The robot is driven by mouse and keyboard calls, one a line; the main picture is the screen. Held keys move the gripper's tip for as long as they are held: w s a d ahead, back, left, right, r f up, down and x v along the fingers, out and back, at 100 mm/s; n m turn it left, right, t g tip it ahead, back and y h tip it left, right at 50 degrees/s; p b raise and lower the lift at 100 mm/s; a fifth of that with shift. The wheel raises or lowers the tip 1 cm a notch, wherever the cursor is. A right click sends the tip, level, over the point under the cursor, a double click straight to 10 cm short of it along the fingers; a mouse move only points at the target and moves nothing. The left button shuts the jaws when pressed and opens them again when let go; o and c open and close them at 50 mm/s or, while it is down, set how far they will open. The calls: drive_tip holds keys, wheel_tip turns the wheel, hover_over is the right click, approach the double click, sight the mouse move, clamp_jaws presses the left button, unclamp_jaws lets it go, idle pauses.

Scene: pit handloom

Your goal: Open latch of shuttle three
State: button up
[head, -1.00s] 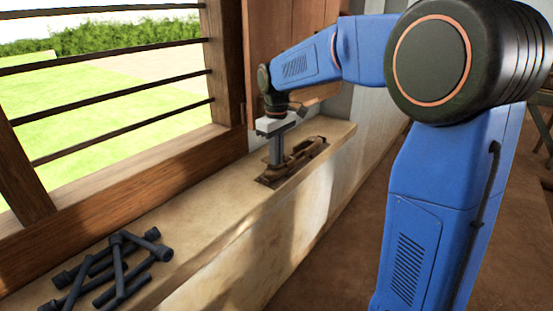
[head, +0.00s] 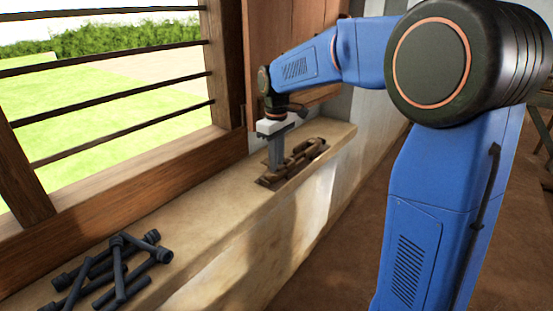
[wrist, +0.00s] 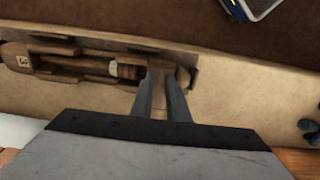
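Shuttle three (wrist: 80,62) is a brown wooden shuttle with a small "3" tag (wrist: 23,60) on its left end in the wrist view. It lies on the ledge below the window and also shows in the head view (head: 303,153). A paler wound band is near its middle. My gripper (wrist: 163,76) points down at the shuttle's right end in the wrist view, and in the head view (head: 276,172) it is at the near end. Its two grey fingers stand slightly apart. The latch cannot be clearly made out, and contact with the fingers cannot be told.
Several dark rods (head: 113,265) lie in a loose pile on the near part of the ledge (head: 215,205). A barred window is on the left, a wooden shutter (head: 278,60) behind my gripper. The ledge is clear between rods and shuttle.

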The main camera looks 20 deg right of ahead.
drive_tip(key=shift+r, duration=0.15)
wheel_tip(320, 180, up, 17)
idle(0.5)
drive_tip(key=s+d+f+m+t, duration=0.1)
drive_tip(key=s+d+f+m, duration=0.15)
drive_tip(key=s, duration=0.65)
drive_tip(key=s+d+f+m+t, duration=0.1)
drive_tip(key=s+d+f, duration=0.15)
drive_tip(key=s, duration=0.65)
drive_tip(key=s+d+f+m+t, duration=0.2)
drive_tip(key=s+f+m, duration=0.2)
drive_tip(key=s+f, duration=1.1)
drive_tip(key=shift+s+t, duration=0.35)
drive_tip(key=shift+t, duration=0.05)
